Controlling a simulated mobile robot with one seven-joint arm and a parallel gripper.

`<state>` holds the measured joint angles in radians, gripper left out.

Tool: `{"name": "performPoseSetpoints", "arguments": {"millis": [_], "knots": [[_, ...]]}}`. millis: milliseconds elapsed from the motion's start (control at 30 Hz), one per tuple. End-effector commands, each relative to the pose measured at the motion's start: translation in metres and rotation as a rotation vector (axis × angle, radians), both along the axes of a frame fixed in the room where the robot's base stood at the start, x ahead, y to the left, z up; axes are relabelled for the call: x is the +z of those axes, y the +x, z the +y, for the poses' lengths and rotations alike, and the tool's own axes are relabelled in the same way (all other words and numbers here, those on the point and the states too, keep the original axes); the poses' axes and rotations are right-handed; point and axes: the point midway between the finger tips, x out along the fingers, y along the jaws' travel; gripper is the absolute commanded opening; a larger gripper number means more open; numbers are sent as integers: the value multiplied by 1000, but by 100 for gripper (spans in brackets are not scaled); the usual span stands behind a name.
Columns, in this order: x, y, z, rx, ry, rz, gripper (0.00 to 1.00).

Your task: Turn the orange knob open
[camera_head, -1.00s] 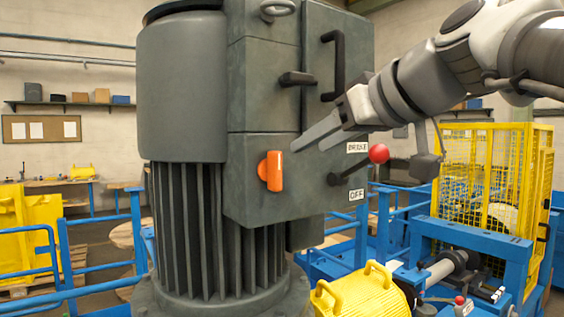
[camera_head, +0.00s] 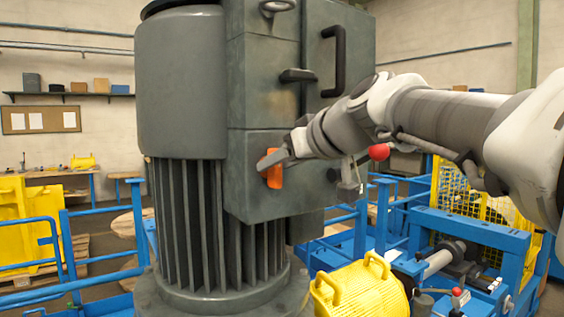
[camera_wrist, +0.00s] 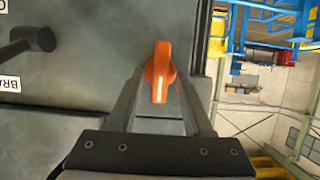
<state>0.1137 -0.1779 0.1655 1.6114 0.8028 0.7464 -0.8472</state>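The orange knob (camera_head: 275,176) sits on the front of the grey motor's box (camera_head: 250,205), partly hidden behind my fingers in the head view. In the wrist view the knob (camera_wrist: 160,76) lies between my two fingertips, with a pale mark on its grip. My gripper (camera_head: 268,161) reaches in from the right at the box. In the wrist view my gripper (camera_wrist: 161,72) is open, one finger on each side of the knob. I cannot tell whether either finger touches it.
A lever with a red ball (camera_head: 379,152) stands right of the knob, partly behind my arm. Black handles (camera_head: 298,76) stick out above.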

Motion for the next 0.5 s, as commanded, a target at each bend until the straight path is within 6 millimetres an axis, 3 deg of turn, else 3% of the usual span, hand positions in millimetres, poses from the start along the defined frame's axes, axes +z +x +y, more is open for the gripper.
{"name": "performPoseSetpoints", "arguments": {"millis": [33, 267, 500], "knots": [[0, 0, 0, 0, 0, 0, 40], [0, 0, 0, 0, 0, 0, 0], [0, 0, 0, 0, 1, 1, 0]]}}
